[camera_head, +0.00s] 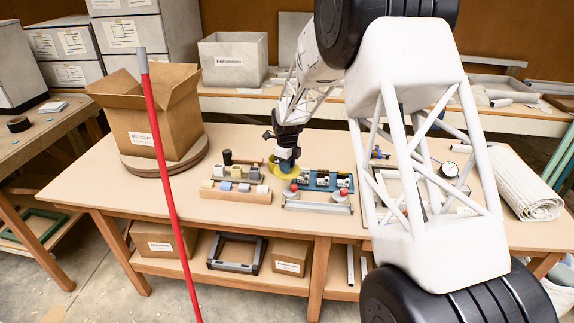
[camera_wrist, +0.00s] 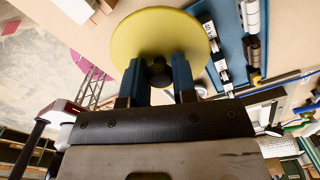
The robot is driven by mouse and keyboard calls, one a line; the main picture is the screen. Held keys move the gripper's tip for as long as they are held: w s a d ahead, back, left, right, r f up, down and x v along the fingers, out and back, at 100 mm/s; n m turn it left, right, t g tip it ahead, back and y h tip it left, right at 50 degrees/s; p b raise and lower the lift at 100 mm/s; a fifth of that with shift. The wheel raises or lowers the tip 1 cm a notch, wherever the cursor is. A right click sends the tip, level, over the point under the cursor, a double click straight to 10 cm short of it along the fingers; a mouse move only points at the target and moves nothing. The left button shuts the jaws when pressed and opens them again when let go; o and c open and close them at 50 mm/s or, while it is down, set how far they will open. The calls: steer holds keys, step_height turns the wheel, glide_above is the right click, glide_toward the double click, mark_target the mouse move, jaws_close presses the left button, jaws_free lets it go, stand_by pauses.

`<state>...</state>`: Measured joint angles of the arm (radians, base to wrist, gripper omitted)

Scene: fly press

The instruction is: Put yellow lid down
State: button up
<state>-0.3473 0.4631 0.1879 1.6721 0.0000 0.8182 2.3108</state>
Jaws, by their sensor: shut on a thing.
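The yellow lid (camera_wrist: 160,25) is a round disc with a dark knob (camera_wrist: 160,73) in its middle. My gripper (camera_wrist: 157,80) has its two blue fingers shut on that knob. In the head view the yellow lid (camera_head: 275,168) shows partly behind my gripper (camera_head: 286,165), close to the middle of the table. I cannot tell whether the lid touches the table. Its far side is partly hidden by my wrist in the head view.
A wooden block rack (camera_head: 236,196) stands left of the lid. A blue tray (camera_head: 340,182) and a metal fixture with red knobs (camera_head: 318,208) stand right of it. A cardboard box (camera_head: 150,115) sits on a round board at the left. The front strip of the table (camera_head: 150,196) is clear.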

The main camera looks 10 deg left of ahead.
stand_by(0.4)
glide_above(277, 184)
steer(key=shift+s+r, duration=0.1)
steer(key=shift+r, duration=0.05)
stand_by(0.3)
steer(key=shift+f, duration=3.1)
steer(key=shift+f, duration=1.9)
steer(key=shift+f, duration=0.15)
steer(key=o, duration=0.9)
